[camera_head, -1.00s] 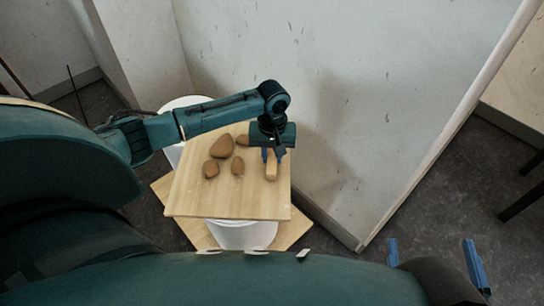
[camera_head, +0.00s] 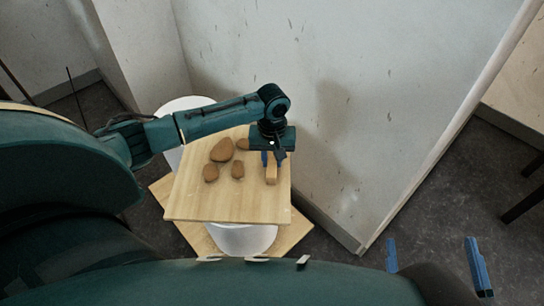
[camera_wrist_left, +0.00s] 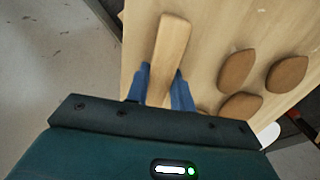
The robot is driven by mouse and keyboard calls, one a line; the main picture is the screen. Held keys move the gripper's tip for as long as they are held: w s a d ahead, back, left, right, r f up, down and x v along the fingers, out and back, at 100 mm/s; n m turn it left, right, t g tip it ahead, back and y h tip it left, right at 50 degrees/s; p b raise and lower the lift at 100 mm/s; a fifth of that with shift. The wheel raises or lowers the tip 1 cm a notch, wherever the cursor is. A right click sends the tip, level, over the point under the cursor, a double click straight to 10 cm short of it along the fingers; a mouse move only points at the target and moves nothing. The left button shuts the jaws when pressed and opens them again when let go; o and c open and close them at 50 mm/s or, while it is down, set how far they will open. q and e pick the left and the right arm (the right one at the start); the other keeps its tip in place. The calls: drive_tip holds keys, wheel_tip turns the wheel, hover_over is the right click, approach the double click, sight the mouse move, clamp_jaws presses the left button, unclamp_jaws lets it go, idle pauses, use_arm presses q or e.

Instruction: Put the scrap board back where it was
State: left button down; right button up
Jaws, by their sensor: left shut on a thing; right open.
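A pale wooden board (camera_head: 240,205) lies roughly flat and high on a white round thing, with several brown stone-like pieces (camera_head: 222,150) on it. It also shows in the left wrist view (camera_wrist_left: 205,30). A light wooden block (camera_head: 271,174) stands near the board's right edge; I cannot tell whether it is fixed there. My left gripper (camera_head: 271,160) is shut on this block, with its blue fingers on both sides of it in the left wrist view (camera_wrist_left: 160,78). My right gripper (camera_head: 431,242) is open and empty at the lower right.
The white round thing (camera_head: 243,239) shows in front of and behind the board. A second wooden board (camera_head: 293,232) lies lower, beneath it. A pale wall panel (camera_head: 340,150) stands close on the right.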

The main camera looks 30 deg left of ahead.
use_arm(q)
drive_tip(key=shift+f, duration=0.3)
drive_tip(key=c, duration=1.1)
unclamp_jaws()
drive_tip(key=shift+r, duration=0.1)
drive_tip(key=shift+r+p, duration=2.75)
drive_tip(key=shift+r, duration=3.8)
use_arm(e)
drive_tip(key=shift+d+f+m+g+h, duration=0.1)
drive_tip(key=shift+d+m+g+h, duration=0.45)
drive_tip(key=shift+g+h, duration=0.25)
drive_tip(key=shift+d+m+g+h, duration=0.45)
drive_tip(key=shift+m+g+h, duration=0.1)
drive_tip(key=shift+g+h, duration=0.2)
